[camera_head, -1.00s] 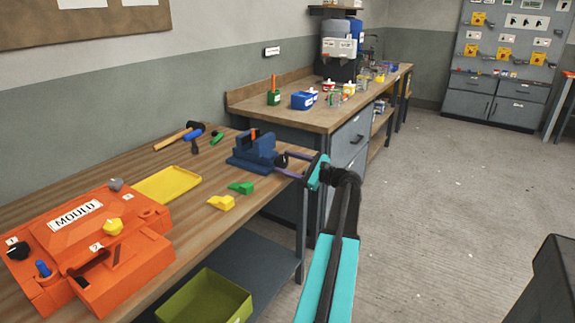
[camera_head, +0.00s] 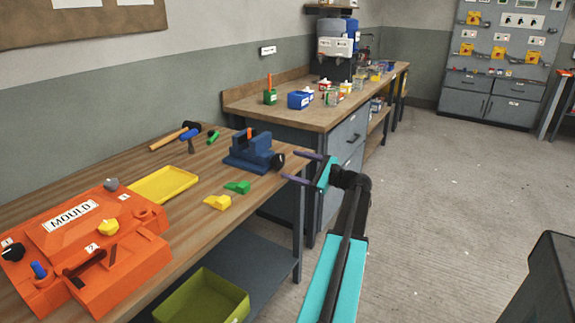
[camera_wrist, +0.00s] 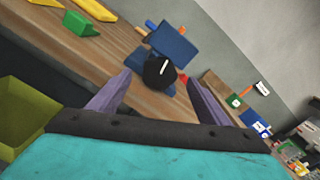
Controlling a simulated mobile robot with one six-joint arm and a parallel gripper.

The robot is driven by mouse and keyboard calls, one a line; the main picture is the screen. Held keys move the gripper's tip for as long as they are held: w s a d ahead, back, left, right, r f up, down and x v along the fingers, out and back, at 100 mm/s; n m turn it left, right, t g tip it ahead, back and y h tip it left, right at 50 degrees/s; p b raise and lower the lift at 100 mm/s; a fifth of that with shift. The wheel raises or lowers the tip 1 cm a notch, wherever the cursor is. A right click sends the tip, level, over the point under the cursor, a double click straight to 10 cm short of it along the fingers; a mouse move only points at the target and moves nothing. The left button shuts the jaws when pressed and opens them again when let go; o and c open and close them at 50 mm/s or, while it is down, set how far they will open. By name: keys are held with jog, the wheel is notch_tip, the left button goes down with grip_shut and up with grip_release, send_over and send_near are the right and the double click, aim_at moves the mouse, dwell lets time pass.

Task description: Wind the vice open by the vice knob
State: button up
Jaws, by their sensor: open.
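The blue vice (camera_head: 250,153) stands on the wooden bench near its right end. Its round black vice knob (camera_head: 278,160) faces my gripper. In the wrist view the knob (camera_wrist: 160,71) shows a white line on its face, tilted a little from upright, with the blue vice (camera_wrist: 174,42) behind it. My gripper (camera_head: 303,167) is open, with its two purple fingers just right of the knob and apart from it. In the wrist view my gripper's fingers (camera_wrist: 158,92) point toward the knob, one on each side, with nothing between them. An orange part shows at the vice's jaws.
An orange mould (camera_head: 95,235), a yellow tray (camera_head: 162,185), green (camera_head: 238,187) and yellow (camera_head: 218,202) wedges and several hand tools lie on the bench. An olive bin (camera_head: 205,298) sits below. A second bench (camera_head: 330,112) stands behind.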

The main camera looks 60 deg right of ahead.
jog(key=s, duration=0.9)
